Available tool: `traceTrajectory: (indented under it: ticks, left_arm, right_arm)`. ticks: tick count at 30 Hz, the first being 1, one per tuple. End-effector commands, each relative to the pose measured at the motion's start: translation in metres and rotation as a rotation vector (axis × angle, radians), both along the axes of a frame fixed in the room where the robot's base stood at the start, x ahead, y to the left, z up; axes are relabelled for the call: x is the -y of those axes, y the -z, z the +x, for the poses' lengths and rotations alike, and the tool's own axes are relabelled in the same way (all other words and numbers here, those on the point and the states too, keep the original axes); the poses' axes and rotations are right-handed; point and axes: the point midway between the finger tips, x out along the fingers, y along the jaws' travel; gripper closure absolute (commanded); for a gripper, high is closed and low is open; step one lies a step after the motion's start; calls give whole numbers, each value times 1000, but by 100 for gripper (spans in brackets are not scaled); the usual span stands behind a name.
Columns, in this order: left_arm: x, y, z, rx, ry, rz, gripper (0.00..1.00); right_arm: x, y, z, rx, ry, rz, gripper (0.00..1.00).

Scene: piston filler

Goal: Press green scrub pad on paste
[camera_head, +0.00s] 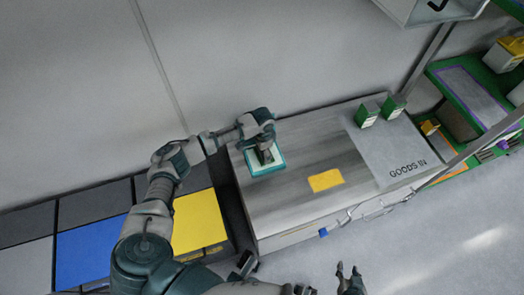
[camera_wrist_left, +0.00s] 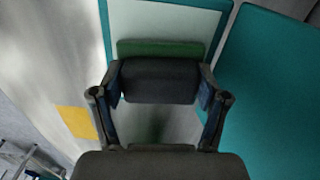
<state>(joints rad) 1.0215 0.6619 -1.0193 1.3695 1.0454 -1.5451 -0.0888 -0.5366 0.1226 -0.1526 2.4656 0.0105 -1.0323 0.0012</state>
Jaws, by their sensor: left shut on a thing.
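My left gripper (camera_head: 264,150) is over a white square with a teal rim (camera_head: 280,168) on the grey bench. In the left wrist view, the gripper (camera_wrist_left: 160,85) is shut on the scrub pad, a dark grey block with a green strip (camera_wrist_left: 160,48) along its far side. The white, teal-rimmed square (camera_wrist_left: 165,18) lies behind the pad. I cannot tell whether the pad touches it. No paste can be made out. My right gripper (camera_head: 349,275) is open and empty at the bottom of the head view, apart from the bench.
A yellow patch (camera_head: 325,180) lies on the bench (camera_head: 290,205). Two green containers (camera_head: 367,114) stand at its back right, beside a "GOODS IN" panel (camera_head: 400,160). Blue and yellow panels (camera_head: 198,222) are at left. A green-framed shelf (camera_head: 475,100) is at right.

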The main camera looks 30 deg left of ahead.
Motion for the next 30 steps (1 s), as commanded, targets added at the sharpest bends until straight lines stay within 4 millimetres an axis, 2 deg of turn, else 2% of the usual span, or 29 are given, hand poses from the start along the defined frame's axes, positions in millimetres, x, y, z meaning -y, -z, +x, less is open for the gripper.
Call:
traceTrajectory:
  ticks: [30]
  left_arm:
    - [-1, 7, 0, 0, 0, -3, 54]
  right_arm:
    - [-1, 0, 0, -2, 1, -2, 60]
